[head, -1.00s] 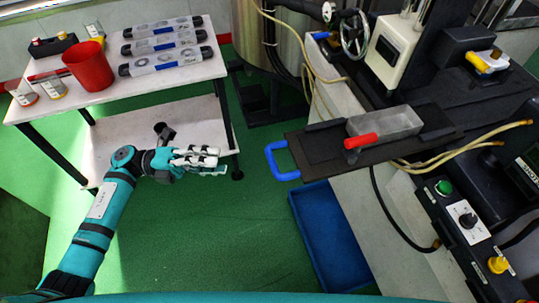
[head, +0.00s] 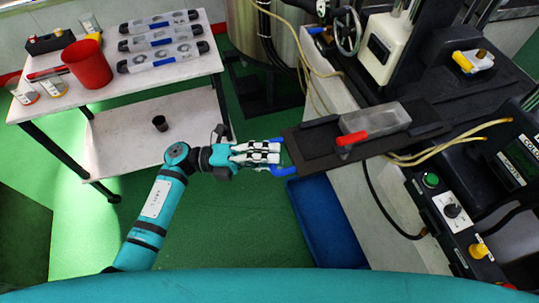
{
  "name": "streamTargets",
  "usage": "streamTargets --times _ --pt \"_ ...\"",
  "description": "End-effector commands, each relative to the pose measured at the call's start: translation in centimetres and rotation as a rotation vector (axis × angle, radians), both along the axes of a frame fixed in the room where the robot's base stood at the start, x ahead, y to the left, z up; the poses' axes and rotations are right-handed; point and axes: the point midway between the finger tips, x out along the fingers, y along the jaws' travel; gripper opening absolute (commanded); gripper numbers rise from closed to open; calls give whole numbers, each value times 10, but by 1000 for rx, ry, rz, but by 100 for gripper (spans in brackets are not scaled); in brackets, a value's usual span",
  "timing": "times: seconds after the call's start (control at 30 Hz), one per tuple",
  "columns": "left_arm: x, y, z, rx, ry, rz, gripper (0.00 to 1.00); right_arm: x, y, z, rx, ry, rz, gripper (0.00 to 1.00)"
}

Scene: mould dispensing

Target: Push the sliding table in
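The sliding table (head: 307,154) is a dark flat plate that sticks out to the left from the machine. A blue handle (head: 286,171) is on its left end. A grey metal mould block (head: 376,118) with a red grip (head: 351,138) lies on the plate. My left gripper (head: 277,154) is at the blue handle, its fingers pointing right and covering the handle's middle. The handle's two ends show above and below the fingers. I cannot tell whether the fingers are closed around it. My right gripper is not in view.
A white table (head: 100,113) at the left bears a red cup (head: 88,64), small jars and several clear-cased tools. A blue tray (head: 330,225) lies below the sliding table. A control box (head: 450,210) is at the right.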

Motion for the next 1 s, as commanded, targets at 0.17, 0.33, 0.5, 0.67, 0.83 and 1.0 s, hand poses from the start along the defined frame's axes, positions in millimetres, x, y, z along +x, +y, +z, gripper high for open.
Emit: streamTargets --times 0.17,0.33,0.5,0.67,0.83,1.0 --pt "0 0 0 0 1 0 26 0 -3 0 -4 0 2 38" --pt "0 0 0 0 1 0 4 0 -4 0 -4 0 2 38" --pt "0 0 -1 1 1 0 0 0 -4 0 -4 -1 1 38" --pt "0 1 -1 2 1 0 0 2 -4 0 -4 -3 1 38" --pt "0 0 -1 3 1 0 0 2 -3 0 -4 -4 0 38" --pt "2 -5 -3 4 0 0 0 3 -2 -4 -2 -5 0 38"
